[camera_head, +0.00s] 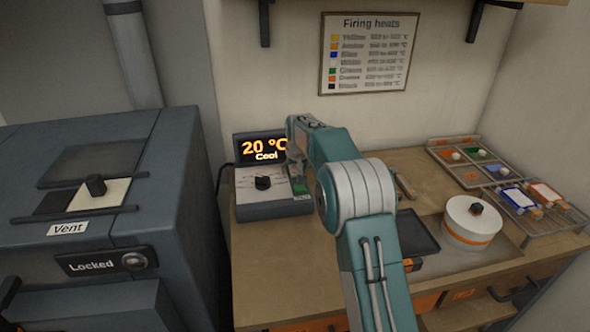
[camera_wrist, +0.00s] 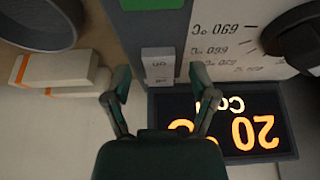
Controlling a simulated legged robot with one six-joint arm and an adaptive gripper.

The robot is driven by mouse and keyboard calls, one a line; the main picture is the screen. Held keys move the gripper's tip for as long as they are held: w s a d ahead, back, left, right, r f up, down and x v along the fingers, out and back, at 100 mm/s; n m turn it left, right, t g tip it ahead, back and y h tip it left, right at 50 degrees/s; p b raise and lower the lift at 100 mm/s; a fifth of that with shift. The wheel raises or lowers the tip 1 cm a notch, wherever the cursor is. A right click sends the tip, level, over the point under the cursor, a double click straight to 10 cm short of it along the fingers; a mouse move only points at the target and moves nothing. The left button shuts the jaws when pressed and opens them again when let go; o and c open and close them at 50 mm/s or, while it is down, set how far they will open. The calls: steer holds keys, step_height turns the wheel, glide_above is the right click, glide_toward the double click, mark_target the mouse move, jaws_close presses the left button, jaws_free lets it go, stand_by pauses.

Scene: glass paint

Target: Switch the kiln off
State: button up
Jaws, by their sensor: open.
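The kiln (camera_head: 85,215) is the large grey-blue box at the left, with a "Vent" slider on top and a "Locked" label. Its control box (camera_head: 262,208) stands on the bench, with a black dial (camera_head: 263,183) and a lit display (camera_head: 264,148) reading "20 °C Cool". A green piece (camera_head: 299,188) shows at the box's right side. In the wrist view, the display (camera_wrist: 222,122) appears upside down, and a small pale labelled piece (camera_wrist: 158,66) lies between my fingertips in the picture. My gripper (camera_wrist: 160,80) is open and empty above the box; contact cannot be told.
A white round pot (camera_head: 470,225), a compartment tray (camera_head: 468,163) and a wire rack (camera_head: 535,208) with coloured tiles stand on the bench at right. A dark tray (camera_head: 415,235) lies beside my arm. A "Firing heats" chart (camera_head: 366,55) hangs on the wall.

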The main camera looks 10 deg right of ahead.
jaws_close()
steer(key=shift+w+f, duration=0.1)
steer(key=shift+w+g, duration=0.25)
steer(key=shift+g, duration=1.25)
jaws_free()
steer(key=shift+r, duration=0.35)
